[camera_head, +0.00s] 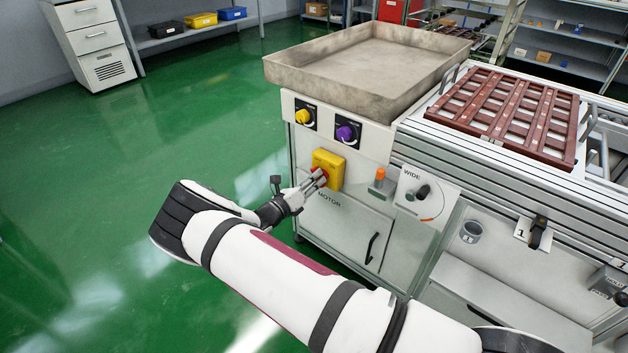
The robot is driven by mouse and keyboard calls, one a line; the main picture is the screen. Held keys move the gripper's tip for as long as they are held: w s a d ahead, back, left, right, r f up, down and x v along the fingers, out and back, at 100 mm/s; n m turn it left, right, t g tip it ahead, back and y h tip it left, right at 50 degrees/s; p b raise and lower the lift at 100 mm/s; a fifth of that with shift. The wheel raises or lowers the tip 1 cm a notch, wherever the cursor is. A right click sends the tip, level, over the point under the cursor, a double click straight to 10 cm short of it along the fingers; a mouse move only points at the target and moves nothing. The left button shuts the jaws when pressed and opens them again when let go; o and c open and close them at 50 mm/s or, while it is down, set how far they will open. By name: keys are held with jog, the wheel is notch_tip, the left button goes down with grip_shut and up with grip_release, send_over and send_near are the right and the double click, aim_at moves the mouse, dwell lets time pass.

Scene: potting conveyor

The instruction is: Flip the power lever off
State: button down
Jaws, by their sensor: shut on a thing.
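A yellow switch box (329,168) is mounted on the grey machine front above the word MOTOR. A small red part, seemingly its lever (318,172), shows at the box's face, mostly hidden by my fingers. My gripper (319,179) reaches in from the left and is shut on this red part. The lever's exact angle cannot be made out.
A yellow knob (303,117) and a purple knob (345,133) sit above the box. An orange-topped part (380,176) and a WIDE dial (422,192) are to the right. A shallow tray (290,75) tops the machine. Green floor on the left is clear.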

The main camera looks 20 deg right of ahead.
jog(key=c, duration=1.6)
grip_release()
jog(key=shift+o, duration=0.2)
jog(key=shift+a, duration=0.15)
jog(key=v, duration=1.2)
